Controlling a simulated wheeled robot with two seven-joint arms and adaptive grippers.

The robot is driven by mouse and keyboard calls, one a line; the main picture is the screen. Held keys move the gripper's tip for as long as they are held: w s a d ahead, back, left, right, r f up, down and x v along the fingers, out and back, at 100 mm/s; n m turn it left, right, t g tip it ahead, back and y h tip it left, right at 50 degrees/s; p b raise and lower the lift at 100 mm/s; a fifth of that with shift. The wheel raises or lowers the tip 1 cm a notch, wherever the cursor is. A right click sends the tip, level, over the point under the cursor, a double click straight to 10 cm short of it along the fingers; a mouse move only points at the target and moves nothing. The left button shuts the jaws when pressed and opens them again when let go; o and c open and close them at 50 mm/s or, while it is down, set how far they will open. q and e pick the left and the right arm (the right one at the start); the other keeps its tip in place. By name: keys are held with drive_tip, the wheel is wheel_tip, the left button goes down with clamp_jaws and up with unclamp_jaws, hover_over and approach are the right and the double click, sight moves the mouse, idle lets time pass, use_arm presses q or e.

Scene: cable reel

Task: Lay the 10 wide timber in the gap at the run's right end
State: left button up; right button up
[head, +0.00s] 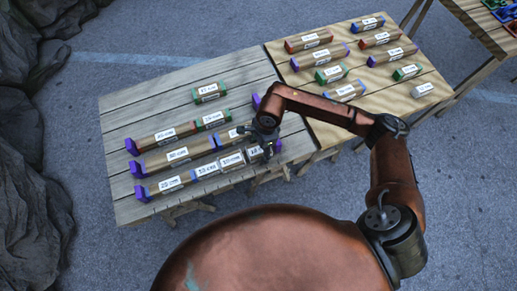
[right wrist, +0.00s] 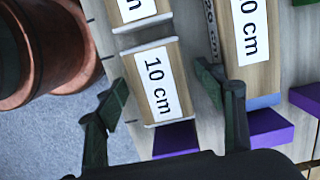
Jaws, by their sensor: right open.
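The 10 cm timber (right wrist: 162,85) lies in the front run, between its neighbouring timber (right wrist: 140,12) and a purple end block (right wrist: 176,140). In the head view, the timber (head: 254,151) shows at that run's right end, partly hidden by my gripper. My right gripper (head: 264,143) is over it. In the right wrist view, its two dark fingers (right wrist: 168,115) are open, one on each side of the timber, with space visible between fingers and timber. My left gripper is not in view.
Two longer runs lie behind on the grey plank table (head: 125,120), close to one finger. A 20 cm timber (head: 170,184) lies further left in the front run. Loose timbers lie on the lighter table (head: 320,135) at right. My right arm crosses above that table.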

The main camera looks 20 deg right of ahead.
wheel_tip(320, 180, up, 12)
drive_tip(key=d, duration=0.1)
drive_tip(key=shift+d, duration=0.35)
